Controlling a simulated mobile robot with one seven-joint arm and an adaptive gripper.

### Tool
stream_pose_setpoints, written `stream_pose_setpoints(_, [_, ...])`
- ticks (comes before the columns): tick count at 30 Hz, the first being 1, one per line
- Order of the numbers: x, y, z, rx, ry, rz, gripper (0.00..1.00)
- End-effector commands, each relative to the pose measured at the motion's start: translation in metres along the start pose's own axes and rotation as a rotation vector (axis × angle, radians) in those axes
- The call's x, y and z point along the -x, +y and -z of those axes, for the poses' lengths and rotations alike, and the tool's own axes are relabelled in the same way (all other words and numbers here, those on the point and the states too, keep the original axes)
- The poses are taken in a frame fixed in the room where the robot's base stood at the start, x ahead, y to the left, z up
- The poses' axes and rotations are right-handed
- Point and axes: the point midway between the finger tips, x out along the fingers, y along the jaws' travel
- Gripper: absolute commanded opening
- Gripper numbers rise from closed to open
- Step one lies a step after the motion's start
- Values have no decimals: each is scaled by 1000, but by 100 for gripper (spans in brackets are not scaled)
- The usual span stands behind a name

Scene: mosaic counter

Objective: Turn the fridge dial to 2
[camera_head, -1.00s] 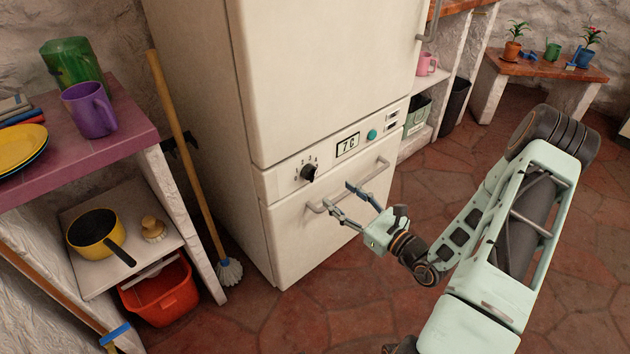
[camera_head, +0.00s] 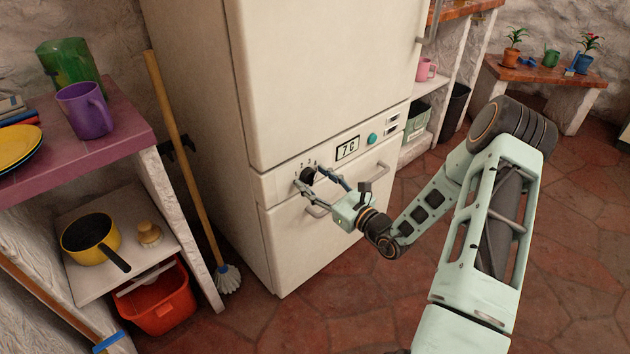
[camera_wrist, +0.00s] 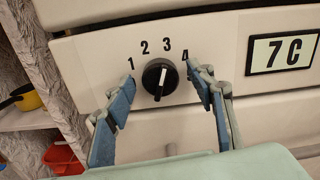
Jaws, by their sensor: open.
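The fridge dial (camera_head: 307,175) is a black round knob on the white fridge's control strip, partly hidden by my gripper in the head view. In the wrist view the dial (camera_wrist: 160,78) shows a near-vertical white line, and the numbers 1, 2, 3, 4 arc around its upper side. The line's top leans slightly right, towards 3; I cannot tell which end is the pointer. My gripper (camera_wrist: 161,86) is open, with one finger left of the dial and one right of it, with visible gaps. It also shows in the head view (camera_head: 309,178).
A display reading 7 C (camera_head: 347,148) and a green button (camera_head: 372,139) are right of the dial. A drawer handle (camera_head: 350,185) runs below it.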

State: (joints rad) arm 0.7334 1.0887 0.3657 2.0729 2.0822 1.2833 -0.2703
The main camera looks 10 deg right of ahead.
Motion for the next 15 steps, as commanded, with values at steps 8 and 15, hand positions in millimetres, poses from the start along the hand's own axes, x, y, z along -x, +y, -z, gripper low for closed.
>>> stream_pose_setpoints(8, [0,0,0,0,0,0,23])
stream_pose_setpoints(15, [0,0,0,3,0,0,8])
